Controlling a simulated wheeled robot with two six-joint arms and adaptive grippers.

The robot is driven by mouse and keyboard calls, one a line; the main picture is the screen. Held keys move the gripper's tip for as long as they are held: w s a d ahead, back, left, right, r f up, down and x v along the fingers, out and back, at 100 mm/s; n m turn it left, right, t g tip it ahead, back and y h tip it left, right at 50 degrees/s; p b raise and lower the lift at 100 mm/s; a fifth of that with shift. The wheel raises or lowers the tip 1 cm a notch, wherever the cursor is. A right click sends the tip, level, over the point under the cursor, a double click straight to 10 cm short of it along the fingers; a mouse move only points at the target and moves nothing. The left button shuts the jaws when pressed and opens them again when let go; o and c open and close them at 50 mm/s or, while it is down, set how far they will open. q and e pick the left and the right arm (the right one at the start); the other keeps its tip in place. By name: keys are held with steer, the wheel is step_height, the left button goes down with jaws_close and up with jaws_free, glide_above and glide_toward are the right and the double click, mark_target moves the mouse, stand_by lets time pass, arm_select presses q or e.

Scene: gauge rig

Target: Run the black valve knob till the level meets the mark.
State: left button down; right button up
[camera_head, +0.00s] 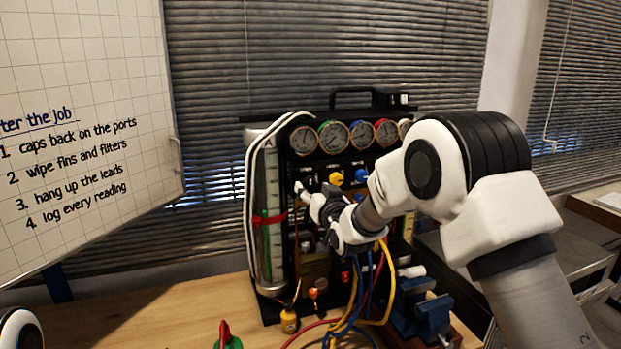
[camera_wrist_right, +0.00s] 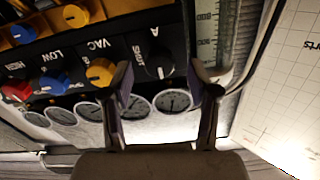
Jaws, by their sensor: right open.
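The black valve knob (camera_wrist_right: 158,62) shows in the right wrist view, on the dark panel under a letter A. My right gripper (camera_wrist_right: 165,80) is open, with one finger on each side of the knob in that view. I cannot tell whether the fingers touch it. In the head view my right gripper (camera_head: 308,192) is at the panel's left side and hides the knob. The tall sight tube (camera_head: 272,250) stands left of the panel, with a red mark band (camera_head: 268,219) around it. The liquid level is too unclear to read. My left gripper is not in view.
A row of gauges (camera_head: 334,136) runs above the panel. A yellow knob (camera_head: 336,178) and a blue knob (camera_head: 361,175) sit to the right. Coloured hoses (camera_head: 383,290) hang below beside a blue vise (camera_head: 432,318). A whiteboard (camera_head: 90,60) is at left. The bench's left part is mostly clear.

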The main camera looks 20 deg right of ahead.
mark_target(309, 183)
steer(key=w, duration=0.2)
steer(key=shift+w+f, duration=0.1)
steer(key=shift+w, duration=0.25)
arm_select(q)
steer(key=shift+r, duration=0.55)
arm_select(e)
steer(key=shift+s, duration=0.1)
jaws_close()
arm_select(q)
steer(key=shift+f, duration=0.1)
